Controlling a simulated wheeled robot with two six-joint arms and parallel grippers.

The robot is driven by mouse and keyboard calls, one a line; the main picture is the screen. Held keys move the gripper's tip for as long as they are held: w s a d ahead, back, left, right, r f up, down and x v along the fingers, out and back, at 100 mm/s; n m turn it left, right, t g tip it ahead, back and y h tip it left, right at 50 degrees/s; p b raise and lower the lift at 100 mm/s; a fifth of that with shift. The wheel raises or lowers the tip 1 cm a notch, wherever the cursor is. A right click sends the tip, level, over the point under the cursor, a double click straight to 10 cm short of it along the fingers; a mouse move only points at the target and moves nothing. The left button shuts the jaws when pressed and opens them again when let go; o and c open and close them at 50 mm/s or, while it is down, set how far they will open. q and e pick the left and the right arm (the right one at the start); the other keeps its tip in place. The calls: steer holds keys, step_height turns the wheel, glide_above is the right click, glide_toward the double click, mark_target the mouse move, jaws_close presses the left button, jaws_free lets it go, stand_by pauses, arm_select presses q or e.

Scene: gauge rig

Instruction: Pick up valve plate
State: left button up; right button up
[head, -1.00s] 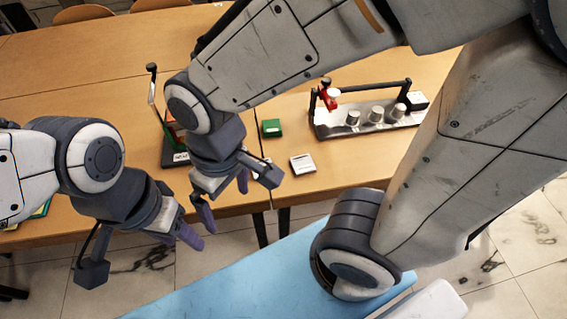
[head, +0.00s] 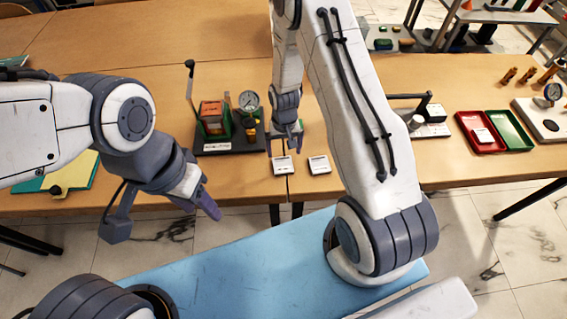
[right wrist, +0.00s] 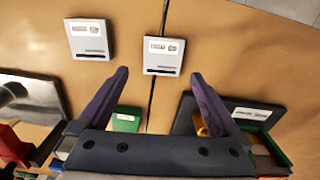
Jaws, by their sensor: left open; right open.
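Two small pale plates with printed labels and a dark slot lie flat on the table; I cannot tell by sight which is the valve plate. The left plate (head: 283,165) lies just in front of my right gripper (head: 284,143); it also shows in the right wrist view (right wrist: 163,56), just beyond the gap between the open fingers (right wrist: 159,76). The right plate (head: 319,164) lies beside it, and at the left in the right wrist view (right wrist: 89,39). My right gripper is empty. My left gripper (head: 197,203) is open and empty, in front of the table edge.
A dark-based rig (head: 228,146) with a gauge (head: 249,101) and lever stands left of my right gripper. A green block (right wrist: 126,118) shows in the right wrist view. Red (head: 480,140) and green (head: 509,130) trays lie to the right. A table seam runs near the plates.

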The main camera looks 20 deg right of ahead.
mark_target(283, 164)
steer(key=shift+f, duration=0.85)
steer(key=shift+a+f+p, duration=0.1)
steer(key=shift+f+p, duration=0.35)
steer(key=shift+f, duration=0.05)
step_height(283, 164, down, 3)
steer(key=shift+s+a+f+p, duration=0.1)
steer(key=shift+a+f+p, duration=0.05)
steer(key=shift+p, duration=0.45)
steer(key=shift+f, duration=0.55)
steer(key=c, duration=1.3)
steer(key=shift+c, duration=0.2)
steer(key=shift+r, duration=0.2)
